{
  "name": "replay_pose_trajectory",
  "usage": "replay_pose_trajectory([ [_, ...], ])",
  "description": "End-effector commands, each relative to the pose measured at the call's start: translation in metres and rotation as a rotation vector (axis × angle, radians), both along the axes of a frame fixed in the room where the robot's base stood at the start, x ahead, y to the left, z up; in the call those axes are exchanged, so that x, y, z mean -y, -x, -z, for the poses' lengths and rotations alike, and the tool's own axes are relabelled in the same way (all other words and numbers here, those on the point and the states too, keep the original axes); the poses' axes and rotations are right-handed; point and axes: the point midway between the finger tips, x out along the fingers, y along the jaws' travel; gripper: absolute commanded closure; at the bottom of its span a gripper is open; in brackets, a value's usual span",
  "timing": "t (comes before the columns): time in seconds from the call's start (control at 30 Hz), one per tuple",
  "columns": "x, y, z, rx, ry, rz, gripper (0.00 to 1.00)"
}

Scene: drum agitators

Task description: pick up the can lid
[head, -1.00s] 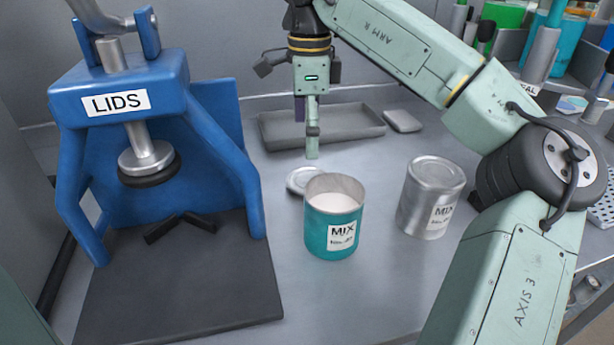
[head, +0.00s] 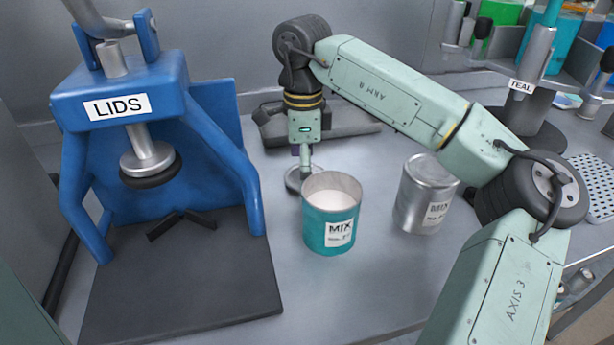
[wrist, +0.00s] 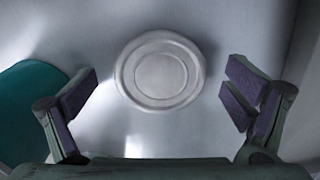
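The can lid (wrist: 160,70) is a round, light grey disc with raised rings, flat on the bench in the wrist view. In the head view the lid (head: 293,180) lies behind the open teal can (head: 330,232), partly hidden by the can and my gripper. My gripper (wrist: 160,105) is open, with its purple-padded fingers wide apart on either side of the lid and nothing between them. In the head view my gripper (head: 305,165) points down just above the lid. The teal can is labelled MIX and holds pale contents.
A closed silver MIX can (head: 424,195) stands to the right of the teal can. A blue LIDS press (head: 120,90) with a dark base plate (head: 180,285) stands at the left. The bench in front is clear.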

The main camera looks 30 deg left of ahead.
Motion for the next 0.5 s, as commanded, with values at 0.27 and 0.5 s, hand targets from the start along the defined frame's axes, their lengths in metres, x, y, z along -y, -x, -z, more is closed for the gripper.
replay_pose_trajectory([
  [0.27, 0.0001, -0.0001, -0.0002, 0.0, 0.0, 0.0, 0.25],
  [0.5, 0.0001, -0.0001, -0.0003, 0.0, 0.0, 0.0, 0.41],
])
